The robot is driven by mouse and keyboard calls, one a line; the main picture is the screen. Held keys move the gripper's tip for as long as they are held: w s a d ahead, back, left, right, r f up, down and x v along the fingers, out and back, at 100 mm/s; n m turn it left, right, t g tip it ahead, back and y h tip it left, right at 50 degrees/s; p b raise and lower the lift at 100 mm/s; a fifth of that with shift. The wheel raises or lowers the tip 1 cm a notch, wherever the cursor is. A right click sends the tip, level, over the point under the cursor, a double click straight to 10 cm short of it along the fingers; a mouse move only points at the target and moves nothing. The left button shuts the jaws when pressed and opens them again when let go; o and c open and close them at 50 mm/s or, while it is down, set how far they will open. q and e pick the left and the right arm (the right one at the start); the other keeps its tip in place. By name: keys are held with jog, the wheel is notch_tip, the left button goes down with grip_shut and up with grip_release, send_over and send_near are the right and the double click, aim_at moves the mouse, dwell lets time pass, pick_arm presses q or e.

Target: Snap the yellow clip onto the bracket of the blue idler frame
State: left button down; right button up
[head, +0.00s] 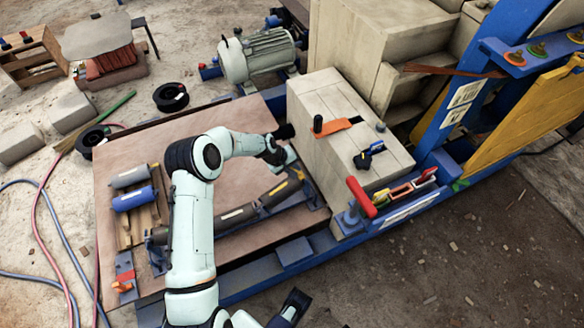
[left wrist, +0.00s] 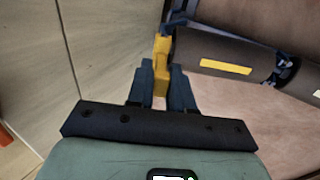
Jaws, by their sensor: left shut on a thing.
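My left gripper (head: 295,168) is shut on the yellow clip (left wrist: 161,58). In the left wrist view the clip stands upright between the two dark blue fingertips (left wrist: 161,75). Its upper end is close to a small blue part (left wrist: 176,24) at the end of the dark roller (left wrist: 225,55); I cannot tell whether they touch. In the head view the blue idler frame (head: 158,238) carries dark rollers with pale labels, and its far right end lies by my left gripper. My right gripper (head: 292,305) is partly in view at the bottom edge; its opening is unclear.
The frame lies on a brown board (head: 125,205). Grey and blue cylinders (head: 132,197) lie at the left. A red-handled lever (head: 361,196) stands at the right.

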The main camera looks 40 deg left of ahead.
pick_arm(q)
jog(key=shift+b+x, duration=0.65)
jog(key=shift+x, duration=0.25)
jog(key=shift+r, duration=0.1)
jog(key=shift+p+v, duration=0.7)
jog(key=shift+v, duration=0.3)
dwell(1.2)
jog(key=shift+w+d+f+b, duration=0.1)
jog(key=shift+w+f+b, duration=0.1)
jog(key=shift+f+b, duration=0.45)
